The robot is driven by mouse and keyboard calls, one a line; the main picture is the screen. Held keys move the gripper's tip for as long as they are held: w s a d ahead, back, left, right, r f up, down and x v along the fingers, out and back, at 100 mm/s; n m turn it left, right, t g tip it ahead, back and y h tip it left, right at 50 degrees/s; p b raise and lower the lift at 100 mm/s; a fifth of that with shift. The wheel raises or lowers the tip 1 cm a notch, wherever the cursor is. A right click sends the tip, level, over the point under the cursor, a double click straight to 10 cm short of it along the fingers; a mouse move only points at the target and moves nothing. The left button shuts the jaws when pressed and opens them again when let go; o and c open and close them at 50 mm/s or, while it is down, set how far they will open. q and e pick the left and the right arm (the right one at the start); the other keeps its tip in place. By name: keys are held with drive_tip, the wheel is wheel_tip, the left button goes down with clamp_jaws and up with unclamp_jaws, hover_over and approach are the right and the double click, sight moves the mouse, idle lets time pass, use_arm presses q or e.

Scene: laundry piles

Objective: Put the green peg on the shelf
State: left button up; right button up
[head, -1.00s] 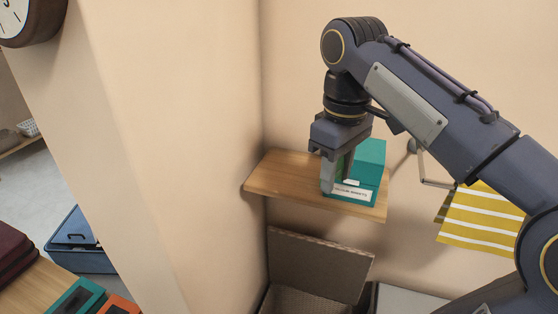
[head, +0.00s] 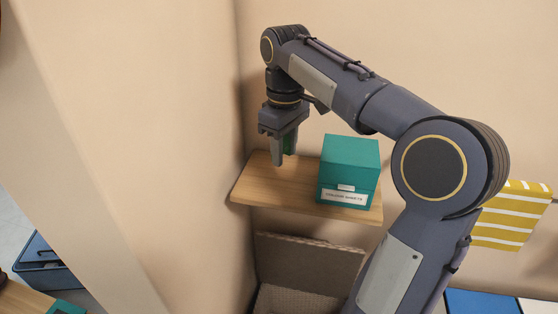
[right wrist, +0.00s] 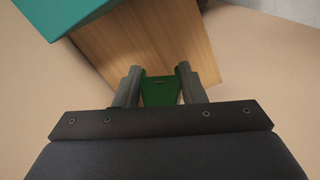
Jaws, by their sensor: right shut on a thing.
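The green peg (right wrist: 161,91) is between the two fingers of my right gripper (right wrist: 160,85) in the right wrist view. In the head view my right gripper (head: 283,158) points down over the left part of the wooden shelf (head: 258,187), and a strip of the green peg (head: 290,143) shows between its fingers. The gripper is shut on the peg. Whether the peg touches the shelf cannot be told. The shelf's bare wood also shows beyond the fingers in the right wrist view (right wrist: 150,45). My left gripper is not in view.
A teal box (head: 350,160) with a white label stands on the right part of the shelf, to the right of my gripper. Walls meet in a corner left of the shelf. An open cardboard box (head: 310,262) is below. A yellow striped cloth (head: 512,215) hangs at right.

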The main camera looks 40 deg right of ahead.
sight(280, 176)
drive_tip(key=shift+w+d+f, duration=0.15)
drive_tip(key=shift+w+f, duration=0.7)
drive_tip(key=shift+f, duration=0.25)
drive_tip(key=f, duration=0.3)
drive_tip(key=shift+w+f, duration=0.15)
drive_tip(key=shift+w, duration=0.1)
drive_tip(key=shift+f, duration=0.2)
drive_tip(key=shift+f, duration=0.15)
drive_tip(key=o, duration=1)
drive_tip(key=shift+c, duration=0.2)
